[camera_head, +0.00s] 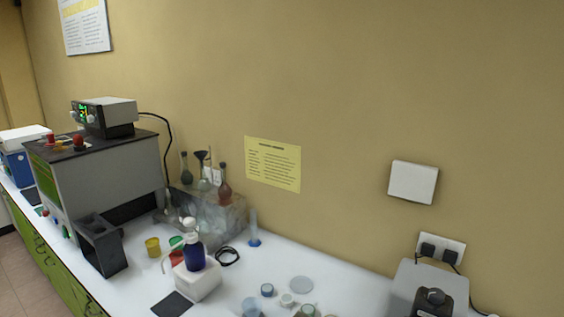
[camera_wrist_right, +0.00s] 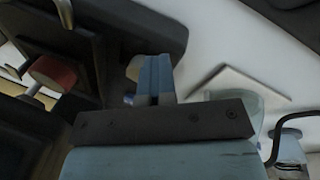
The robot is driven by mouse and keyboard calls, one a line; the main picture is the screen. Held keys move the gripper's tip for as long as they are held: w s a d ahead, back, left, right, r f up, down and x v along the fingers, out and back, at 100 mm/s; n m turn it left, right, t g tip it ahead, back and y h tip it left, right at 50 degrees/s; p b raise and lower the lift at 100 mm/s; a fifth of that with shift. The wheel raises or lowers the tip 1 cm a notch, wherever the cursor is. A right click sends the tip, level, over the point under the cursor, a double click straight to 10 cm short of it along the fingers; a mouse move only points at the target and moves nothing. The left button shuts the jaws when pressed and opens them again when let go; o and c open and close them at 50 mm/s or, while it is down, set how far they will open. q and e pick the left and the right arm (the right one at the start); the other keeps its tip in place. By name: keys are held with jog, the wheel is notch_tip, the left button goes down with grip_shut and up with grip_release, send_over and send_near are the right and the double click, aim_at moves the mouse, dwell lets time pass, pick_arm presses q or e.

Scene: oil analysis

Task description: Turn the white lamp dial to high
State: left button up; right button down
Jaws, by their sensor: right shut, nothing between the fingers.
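A grey and black control unit (camera_head: 118,112) with a lit green display stands on the big grey machine at the left in the head view. Small pale knobs (camera_head: 90,118) show on its front; I cannot read their settings. In the right wrist view my right gripper (camera_wrist_right: 153,97) has its blue fingers together with nothing between them. A pale rounded knob (camera_wrist_right: 133,68) shows just left of the fingertips, partly hidden by them; I cannot tell whether they touch. A red knob (camera_wrist_right: 52,73) is further left in that view. My left gripper is in neither view.
The grey machine (camera_head: 115,176) fills the left of the white bench. A blue bottle (camera_head: 195,257), a white container (camera_head: 198,284), glassware and small jars stand to its right. A black cable (camera_head: 168,135) runs behind the control unit.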

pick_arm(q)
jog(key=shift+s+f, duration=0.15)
pick_arm(e)
jog(key=shift+d, duration=0.15)
jog(key=shift+w+r+p, duration=0.15)
jog(key=shift+p, duration=0.3)
jog(key=shift+w, duration=0.65)
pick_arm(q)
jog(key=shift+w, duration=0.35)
pick_arm(e)
jog(key=shift+w, duration=0.3)
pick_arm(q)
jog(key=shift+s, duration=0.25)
